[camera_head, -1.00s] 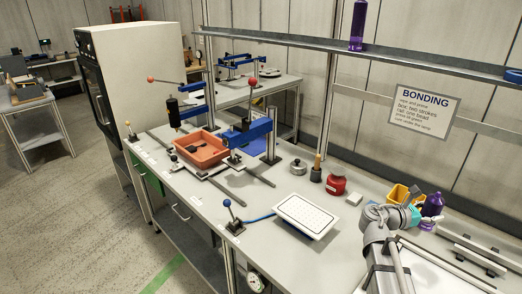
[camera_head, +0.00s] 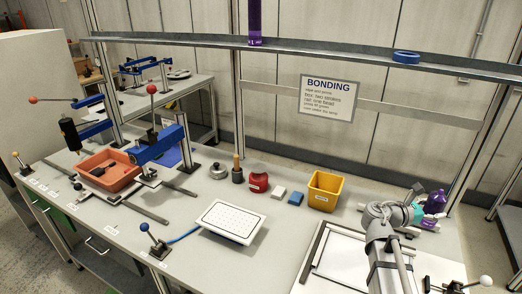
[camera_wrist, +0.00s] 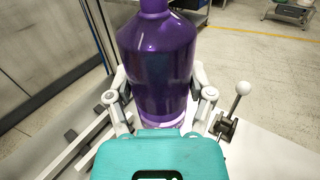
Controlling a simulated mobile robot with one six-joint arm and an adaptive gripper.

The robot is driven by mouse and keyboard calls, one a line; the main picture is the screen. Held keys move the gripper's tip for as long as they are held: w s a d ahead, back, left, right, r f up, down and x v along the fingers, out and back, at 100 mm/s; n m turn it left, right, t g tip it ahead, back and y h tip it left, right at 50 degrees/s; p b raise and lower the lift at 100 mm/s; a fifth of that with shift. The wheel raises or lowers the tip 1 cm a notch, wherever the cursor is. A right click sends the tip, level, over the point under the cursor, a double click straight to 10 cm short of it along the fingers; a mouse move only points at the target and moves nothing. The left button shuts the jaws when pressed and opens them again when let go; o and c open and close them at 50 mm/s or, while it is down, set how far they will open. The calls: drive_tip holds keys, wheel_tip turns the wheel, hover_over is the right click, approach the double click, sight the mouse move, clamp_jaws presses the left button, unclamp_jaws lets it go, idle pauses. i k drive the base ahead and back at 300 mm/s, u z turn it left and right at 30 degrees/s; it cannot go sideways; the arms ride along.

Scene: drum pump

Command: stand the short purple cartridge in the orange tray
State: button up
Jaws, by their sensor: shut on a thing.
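A short purple cartridge (camera_head: 434,202) is held at the right of the head view. It fills the upper middle of the wrist view (camera_wrist: 158,60), its shoulder and neck at the top. My gripper (camera_head: 424,212) is shut on its lower body, with a finger on each side in the wrist view (camera_wrist: 163,100). The orange tray (camera_head: 122,180) sits far to the left on the bench, between blue-armed presses, with a dark object lying in it. My gripper is well to the right of the tray. The cartridge's underside is hidden.
A tall purple cartridge (camera_head: 255,22) and a blue ring (camera_head: 406,57) are on the shelf (camera_head: 330,56). A white-knobbed lever (camera_wrist: 232,110) stands beside the gripper.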

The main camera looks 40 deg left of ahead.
sight(120, 184)
drive_tip(key=z, duration=0.45)
drive_tip(key=k, duration=1.65)
drive_tip(key=u, duration=1.45)
